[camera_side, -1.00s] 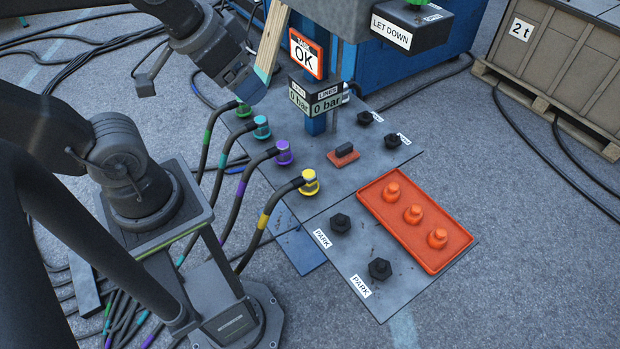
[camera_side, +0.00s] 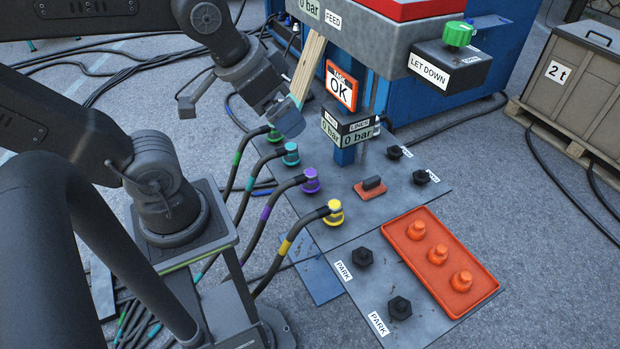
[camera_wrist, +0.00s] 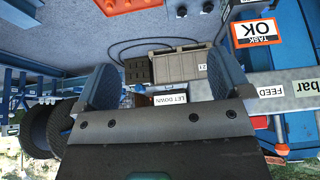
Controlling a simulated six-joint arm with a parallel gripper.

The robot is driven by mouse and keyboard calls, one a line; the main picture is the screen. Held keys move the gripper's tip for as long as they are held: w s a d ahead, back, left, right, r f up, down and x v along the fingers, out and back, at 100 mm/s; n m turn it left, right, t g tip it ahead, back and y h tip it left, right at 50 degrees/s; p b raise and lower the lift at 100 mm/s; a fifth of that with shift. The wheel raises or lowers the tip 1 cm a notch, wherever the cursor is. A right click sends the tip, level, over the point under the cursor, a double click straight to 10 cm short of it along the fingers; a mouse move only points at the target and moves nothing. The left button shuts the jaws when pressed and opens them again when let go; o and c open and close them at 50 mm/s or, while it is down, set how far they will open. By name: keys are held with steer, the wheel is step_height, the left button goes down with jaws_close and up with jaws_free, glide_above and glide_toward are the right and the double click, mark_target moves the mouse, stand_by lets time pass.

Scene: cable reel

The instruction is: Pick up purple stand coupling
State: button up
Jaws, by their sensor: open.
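The purple stand coupling (camera_side: 311,181) sits upright on the grey plate (camera_side: 340,215) in the side view, with a black hose with a purple band leading off its left. It stands between the teal coupling (camera_side: 291,154) and the yellow coupling (camera_side: 334,213). My gripper (camera_side: 287,118) is above and behind the row, near the green and teal couplings, apart from the purple one. In the wrist view my gripper (camera_wrist: 160,88) shows two blue-grey fingers spread apart with nothing between them. The purple coupling is not visible in the wrist view.
A wooden board (camera_side: 306,68) stands close beside my gripper. The OK sign (camera_side: 341,88) and the 0 bar gauge post (camera_side: 348,130) rise to its right. An orange tray (camera_side: 410,250) holds orange caps. Black park fittings (camera_side: 363,257) stand on the front plate.

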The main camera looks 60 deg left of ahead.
steer(key=shift+o, duration=0.2)
steer(key=w+f+n+h, duration=0.15)
steer(key=w+f, duration=0.25)
steer(key=w, duration=0.4)
steer(key=n+g+y, duration=0.3)
steer(key=n+y, duration=0.2)
steer(key=n, duration=0.6)
glide_toward(307, 173)
steer(key=shift+m, duration=0.25)
steer(key=x, duration=0.4)
steer(key=shift+f, duration=0.2)
steer(key=shift+x, duration=2.9)
